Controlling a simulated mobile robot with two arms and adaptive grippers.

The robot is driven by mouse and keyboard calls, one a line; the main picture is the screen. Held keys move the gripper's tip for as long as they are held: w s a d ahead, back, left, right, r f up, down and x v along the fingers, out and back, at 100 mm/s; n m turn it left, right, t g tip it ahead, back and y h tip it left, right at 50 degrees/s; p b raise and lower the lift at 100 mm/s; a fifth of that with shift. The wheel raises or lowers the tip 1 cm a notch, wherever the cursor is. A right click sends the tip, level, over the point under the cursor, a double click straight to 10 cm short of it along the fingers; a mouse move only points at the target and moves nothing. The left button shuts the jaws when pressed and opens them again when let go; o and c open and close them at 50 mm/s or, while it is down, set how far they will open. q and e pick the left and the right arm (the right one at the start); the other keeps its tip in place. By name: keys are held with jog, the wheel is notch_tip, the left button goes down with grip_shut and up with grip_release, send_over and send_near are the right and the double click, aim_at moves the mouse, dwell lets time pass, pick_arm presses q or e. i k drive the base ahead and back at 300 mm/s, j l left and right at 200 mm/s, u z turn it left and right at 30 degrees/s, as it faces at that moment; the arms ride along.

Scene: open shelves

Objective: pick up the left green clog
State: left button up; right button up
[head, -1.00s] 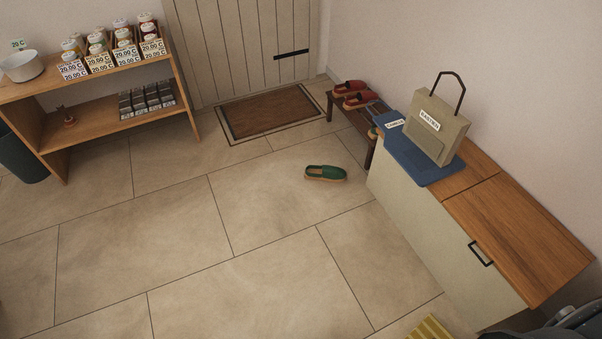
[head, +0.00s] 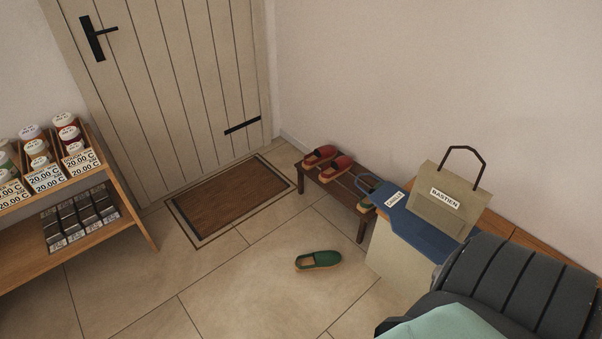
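A green clog (head: 318,261) with a tan sole lies on the tiled floor, in front of the low dark wooden bench (head: 331,186). A small green and tan shape (head: 366,206) shows at the bench's near end, mostly hidden by the blue bag; I cannot tell for sure that it is a second green clog. Neither of my grippers is in view.
Red clogs (head: 335,164) sit on the bench. A cabinet (head: 391,253) carries a blue bag (head: 417,225) and a beige bag (head: 449,199). A doormat (head: 232,200) lies by the door. Shelves (head: 134,215) stand left. Floor around the clog is clear.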

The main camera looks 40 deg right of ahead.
aim_at(329, 258)
jog(key=i, duration=2)
jog(key=i+z, duration=0.3)
jog(key=i+j+z, duration=0.25)
jog(key=i, duration=0.25)
jog(key=i+j+z, duration=0.3)
jog(key=i+l, duration=0.1)
